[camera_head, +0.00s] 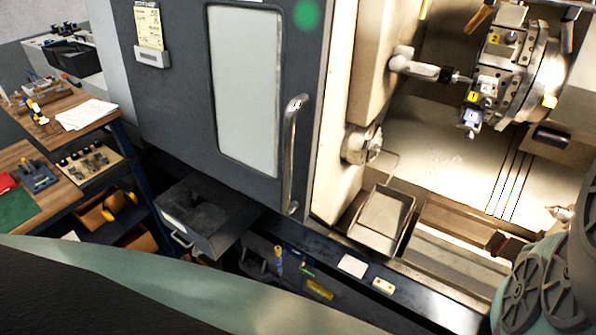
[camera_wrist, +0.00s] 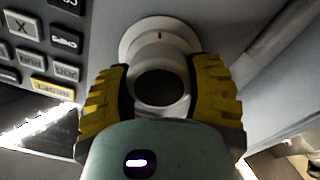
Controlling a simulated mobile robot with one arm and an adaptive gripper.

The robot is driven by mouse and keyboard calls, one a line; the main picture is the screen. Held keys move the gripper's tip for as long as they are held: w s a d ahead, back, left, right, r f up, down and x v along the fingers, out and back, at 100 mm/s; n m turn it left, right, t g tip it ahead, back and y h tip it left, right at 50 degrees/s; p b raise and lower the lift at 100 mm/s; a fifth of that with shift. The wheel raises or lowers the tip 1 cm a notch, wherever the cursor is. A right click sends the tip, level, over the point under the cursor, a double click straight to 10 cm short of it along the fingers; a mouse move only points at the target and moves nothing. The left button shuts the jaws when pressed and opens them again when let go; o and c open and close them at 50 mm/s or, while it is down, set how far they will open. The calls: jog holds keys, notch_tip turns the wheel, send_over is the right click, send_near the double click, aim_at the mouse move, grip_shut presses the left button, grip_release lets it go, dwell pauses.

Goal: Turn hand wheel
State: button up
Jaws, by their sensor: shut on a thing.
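In the wrist view, the hand wheel (camera_wrist: 160,48) is a pale round knob with a dark centre, mounted on a grey panel. My gripper (camera_wrist: 160,85) has its two yellow ribbed fingers on the left and right sides of the wheel, shut on it. The green-grey body of my gripper covers the lower part of the view. Neither the wheel nor my gripper shows in the head view.
In the head view, the machine door (camera_head: 170,110) is slid to the left, with the turret (camera_head: 515,65) visible inside. A wooden bench (camera_head: 40,165) stands at far left.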

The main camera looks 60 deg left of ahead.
jog(key=shift+f+n+b, duration=0.1)
jog(key=shift+n+b, duration=0.35)
jog(key=shift+n, duration=0.65)
jog(key=shift+a, duration=0.1)
jog(key=o, duration=1.2)
